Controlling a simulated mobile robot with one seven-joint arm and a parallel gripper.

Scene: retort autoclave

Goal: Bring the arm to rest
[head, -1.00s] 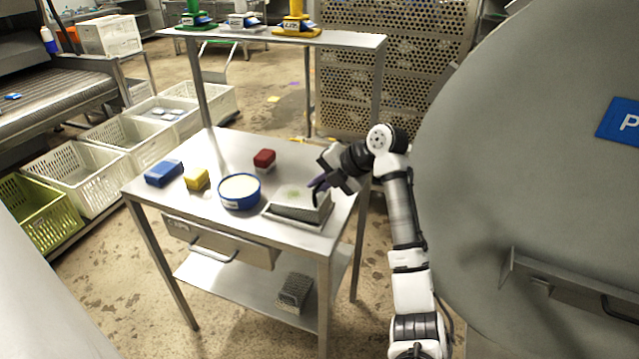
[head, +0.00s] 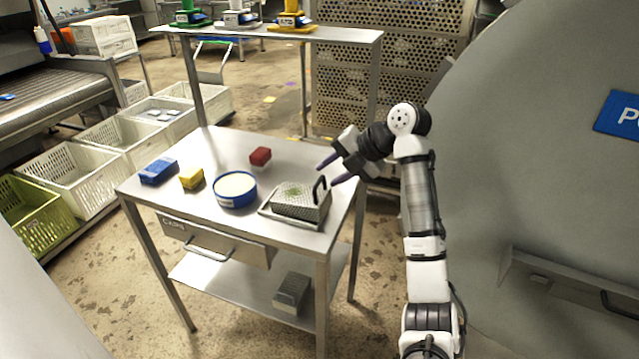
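My gripper (head: 327,173) is open, its two dark fingers apart and nothing seen between them. It is beside and above the right edge of the steel table (head: 150,190), just off the black handle (head: 319,189) of a perforated metal box (head: 298,202). The box sits on a tray (head: 283,219) at the table's right front corner. My arm comes up from the bottom right and bends left at the elbow.
A blue-rimmed round tub (head: 235,190), a yellow block (head: 191,179), a blue block (head: 158,171) and a red block (head: 260,157) stand on the table. A large grey autoclave door (head: 540,180) is close to my arm's right. Crates (head: 70,182) line the left.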

